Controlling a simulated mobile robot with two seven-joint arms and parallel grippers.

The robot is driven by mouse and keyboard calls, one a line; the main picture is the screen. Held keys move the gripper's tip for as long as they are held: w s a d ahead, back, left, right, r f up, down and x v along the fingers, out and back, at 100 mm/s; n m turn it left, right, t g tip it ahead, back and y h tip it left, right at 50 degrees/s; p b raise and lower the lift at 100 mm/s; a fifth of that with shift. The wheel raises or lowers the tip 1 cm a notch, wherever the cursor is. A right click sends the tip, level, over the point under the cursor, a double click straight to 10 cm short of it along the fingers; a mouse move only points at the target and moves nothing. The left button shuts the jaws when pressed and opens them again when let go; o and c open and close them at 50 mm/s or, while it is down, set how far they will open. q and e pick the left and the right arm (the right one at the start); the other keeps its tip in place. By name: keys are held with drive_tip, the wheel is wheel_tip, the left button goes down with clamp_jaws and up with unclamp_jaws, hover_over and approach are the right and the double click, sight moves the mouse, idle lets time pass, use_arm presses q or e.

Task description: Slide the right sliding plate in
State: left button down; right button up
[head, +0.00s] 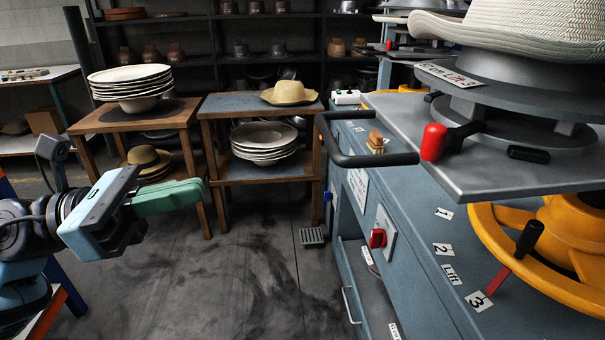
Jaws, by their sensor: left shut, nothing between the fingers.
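The grey sliding plate (473,165) sticks out over the blue press body (405,215) on the right. A mould and a pale straw hat (520,27) stand on the plate. My left gripper (200,192), with green fingers, is shut and empty at the left. It is well apart from the handle, with open floor between them. My right gripper is not in view.
Wooden tables (262,104) with stacked hat brims stand at the back. A yellow handwheel (540,240) is below the plate. A red switch (377,238) is on the press front. The dark floor (235,270) in the middle is clear.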

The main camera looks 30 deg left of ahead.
use_arm(q)
drive_tip(key=p+x, duration=0.3)
drive_tip(key=x, duration=0.3)
drive_tip(key=p+x, duration=0.4)
drive_tip(key=x, duration=0.3)
drive_tip(key=shift+r, duration=0.2)
drive_tip(key=shift+w+d+f+p, duration=0.1)
drive_tip(key=shift+w+d+p, duration=0.25)
drive_tip(key=shift+p, duration=0.1)
drive_tip(key=shift+w, duration=0.1)
